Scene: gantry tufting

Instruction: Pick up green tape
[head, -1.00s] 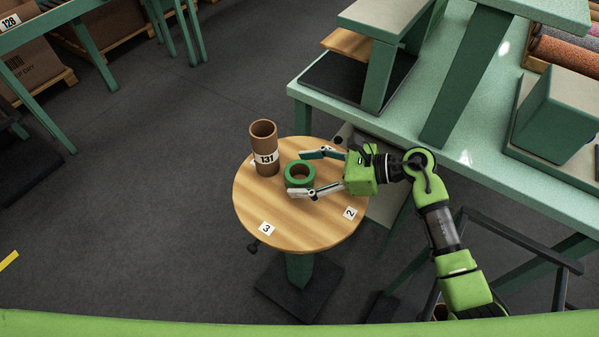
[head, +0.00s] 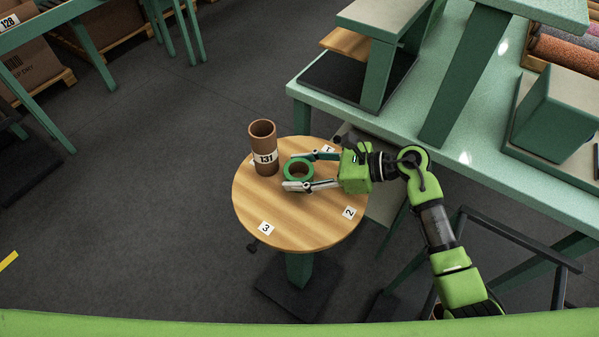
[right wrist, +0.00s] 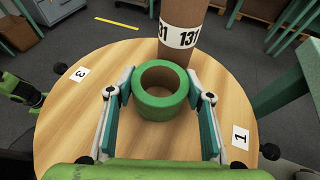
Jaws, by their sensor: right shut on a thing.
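The green tape (head: 299,174) is a roll with a brown core, lying flat on the round wooden table (head: 290,225). It also shows in the right wrist view (right wrist: 161,106), between the two fingers. My right gripper (head: 299,171) is shut on the roll, with one finger on each side of it. The roll appears to be still at table height; I cannot tell any gap beneath it.
A brown cardboard tube (head: 263,150) labelled 131 stands upright just left of the roll, close to it. Number cards 1, 2 and 3 lie around the table's rim. A large green workbench (head: 470,150) stands to the right. Grey floor lies open at left.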

